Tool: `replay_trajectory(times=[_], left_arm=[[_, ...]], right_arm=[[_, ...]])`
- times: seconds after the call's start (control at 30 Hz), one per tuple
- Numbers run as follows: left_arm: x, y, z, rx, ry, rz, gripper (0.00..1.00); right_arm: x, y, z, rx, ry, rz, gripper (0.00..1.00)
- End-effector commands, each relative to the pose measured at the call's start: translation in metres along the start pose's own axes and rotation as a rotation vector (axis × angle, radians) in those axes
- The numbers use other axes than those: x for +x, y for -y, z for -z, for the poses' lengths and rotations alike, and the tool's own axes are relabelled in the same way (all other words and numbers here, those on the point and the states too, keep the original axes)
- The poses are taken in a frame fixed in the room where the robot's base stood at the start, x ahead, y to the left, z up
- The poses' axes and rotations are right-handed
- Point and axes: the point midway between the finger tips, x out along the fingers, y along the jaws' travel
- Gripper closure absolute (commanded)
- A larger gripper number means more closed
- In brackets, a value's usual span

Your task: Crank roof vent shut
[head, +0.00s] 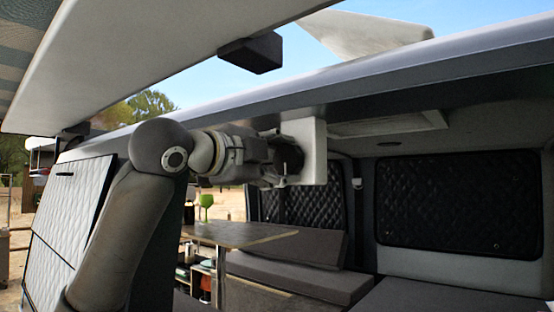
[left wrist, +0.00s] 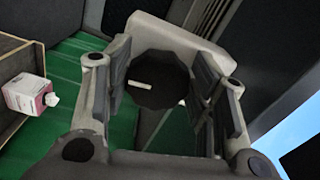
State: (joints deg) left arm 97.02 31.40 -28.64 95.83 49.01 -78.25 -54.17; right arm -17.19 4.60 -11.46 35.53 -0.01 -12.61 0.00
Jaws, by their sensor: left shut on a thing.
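The crank knob (left wrist: 157,80) is dark, round and scalloped, with a pale mark on its face. It sits on a light grey housing (head: 313,150) under the roof edge. My left gripper (head: 276,162) reaches it from the left and is shut on the knob; in the left wrist view the fingers stand on both sides of it. In the head view the gripper hides most of the knob. The pale roof vent lid (head: 365,33) stands tilted up above the roof, and the vent's inner frame (head: 385,125) shows in the ceiling. My right gripper is not in view.
The raised tailgate (head: 150,60) hangs overhead with a dark block (head: 252,53) on its edge. A white-and-pink carton (left wrist: 28,94) shows in the left wrist view.

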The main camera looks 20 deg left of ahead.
Motion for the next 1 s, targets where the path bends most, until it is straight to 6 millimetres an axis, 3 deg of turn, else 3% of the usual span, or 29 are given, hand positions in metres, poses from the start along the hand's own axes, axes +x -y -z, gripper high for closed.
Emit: replay_trajectory(times=[0.03,1.0], left_arm=[[-0.0026,0.0067,0.0015,-0.011,-0.004,0.018,0.73],[-0.0032,0.0065,0.0013,-0.152,-0.005,0.019,0.73]], right_arm=[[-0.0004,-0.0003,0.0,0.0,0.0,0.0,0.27],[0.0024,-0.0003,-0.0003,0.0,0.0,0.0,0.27]])
